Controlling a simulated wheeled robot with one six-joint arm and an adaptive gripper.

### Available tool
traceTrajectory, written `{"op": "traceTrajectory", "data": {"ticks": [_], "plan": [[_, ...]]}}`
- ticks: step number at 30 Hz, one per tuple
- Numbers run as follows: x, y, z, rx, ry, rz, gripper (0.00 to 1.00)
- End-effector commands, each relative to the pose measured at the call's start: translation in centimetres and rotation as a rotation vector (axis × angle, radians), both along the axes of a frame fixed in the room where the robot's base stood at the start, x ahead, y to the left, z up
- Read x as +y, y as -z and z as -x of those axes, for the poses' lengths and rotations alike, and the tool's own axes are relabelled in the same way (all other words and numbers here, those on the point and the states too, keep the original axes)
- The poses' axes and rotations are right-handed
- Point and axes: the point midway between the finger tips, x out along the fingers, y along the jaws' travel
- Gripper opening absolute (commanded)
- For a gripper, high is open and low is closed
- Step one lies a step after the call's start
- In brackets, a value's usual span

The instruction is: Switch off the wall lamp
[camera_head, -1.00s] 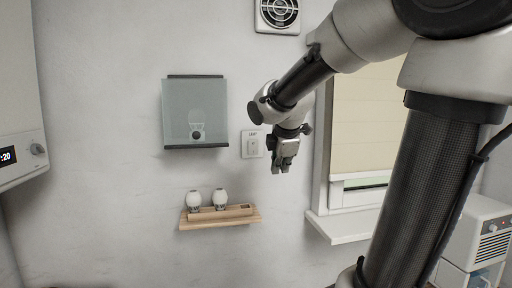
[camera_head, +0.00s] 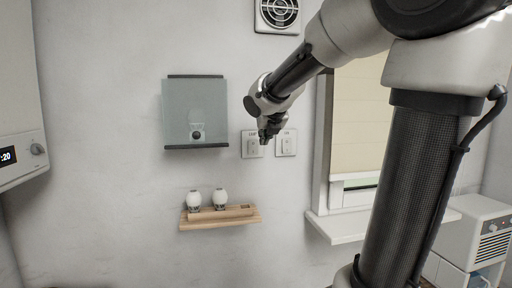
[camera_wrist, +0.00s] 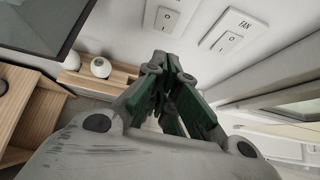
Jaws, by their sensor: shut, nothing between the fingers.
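The wall lamp (camera_head: 195,100) is a grey glass-fronted box with a round fitting inside; I cannot tell clearly whether it is lit. To its right are two white switch plates. The left plate (camera_head: 248,145) has a small label, too small to read surely, and also shows at the top of the wrist view (camera_wrist: 164,17). The right plate (camera_head: 286,142) reads FAN in the wrist view (camera_wrist: 229,34). My gripper (camera_head: 265,141) is shut and empty, in front of the left plate's right side and partly covering it. Its closed fingers (camera_wrist: 170,62) point toward the wall below the plates.
A wooden shelf (camera_head: 222,223) below the lamp holds two white bulbs (camera_head: 194,199). A vent (camera_head: 278,14) is above, a window with a blind (camera_head: 366,120) and sill is to the right. A white heater-like box (camera_head: 20,110) hangs at the left edge.

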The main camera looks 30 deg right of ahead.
Motion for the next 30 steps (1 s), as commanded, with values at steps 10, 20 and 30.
{"op": "traceTrajectory", "data": {"ticks": [10, 20, 30], "plan": [[-0.2, 0.5, -0.5, 0.002, 0.003, -0.002, 0.0], [-1.6, 4.3, -5.0, 0.005, 0.004, -0.002, 0.0], [-2.5, 6.1, -8.7, -0.001, 0.003, -0.004, 0.0]]}}
